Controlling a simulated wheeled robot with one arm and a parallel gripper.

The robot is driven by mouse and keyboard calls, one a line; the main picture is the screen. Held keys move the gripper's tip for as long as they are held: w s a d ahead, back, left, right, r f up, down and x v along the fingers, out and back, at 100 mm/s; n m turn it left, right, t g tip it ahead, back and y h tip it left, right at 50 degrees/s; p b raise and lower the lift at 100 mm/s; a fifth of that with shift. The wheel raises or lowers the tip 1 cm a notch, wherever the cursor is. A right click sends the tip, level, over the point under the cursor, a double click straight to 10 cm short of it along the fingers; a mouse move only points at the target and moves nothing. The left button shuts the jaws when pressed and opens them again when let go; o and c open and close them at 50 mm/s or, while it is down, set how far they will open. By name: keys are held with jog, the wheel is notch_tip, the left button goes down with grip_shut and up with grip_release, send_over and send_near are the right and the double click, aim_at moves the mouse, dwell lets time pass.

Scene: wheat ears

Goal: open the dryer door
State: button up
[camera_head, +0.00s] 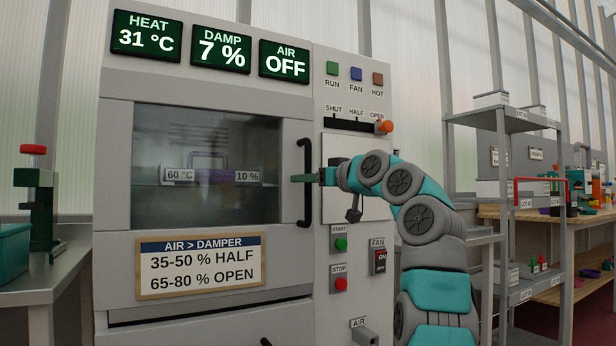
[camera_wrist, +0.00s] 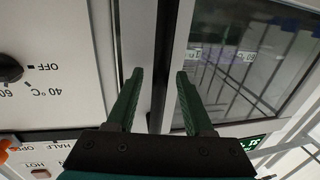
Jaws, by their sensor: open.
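The dryer door (camera_head: 120,265) is shut, with a dark window (camera_head: 205,150) in it. Its black upright handle (camera_head: 308,205) runs along the door's right side. My gripper (camera_head: 312,178) is at the middle of the handle in the head view, coming from the right. In the wrist view the gripper (camera_wrist: 158,74) is open, with one green finger on each side of the dark handle bar (camera_wrist: 166,60). Both fingers look apart from the bar. I cannot tell how deep the bar lies between them.
Right of the handle is the control panel with a dial (camera_wrist: 8,68), a green start button (camera_head: 341,244), a red stop button (camera_head: 341,284) and a fan switch (camera_head: 379,261). An orange-knobbed slider (camera_head: 385,127) is above my arm. Grey shelves (camera_head: 504,200) stand at right, a side table (camera_head: 45,285) at left.

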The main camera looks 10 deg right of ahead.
jog(key=shift+w, duration=0.1)
grip_shut()
dwell(0.4)
dwell(1.0)
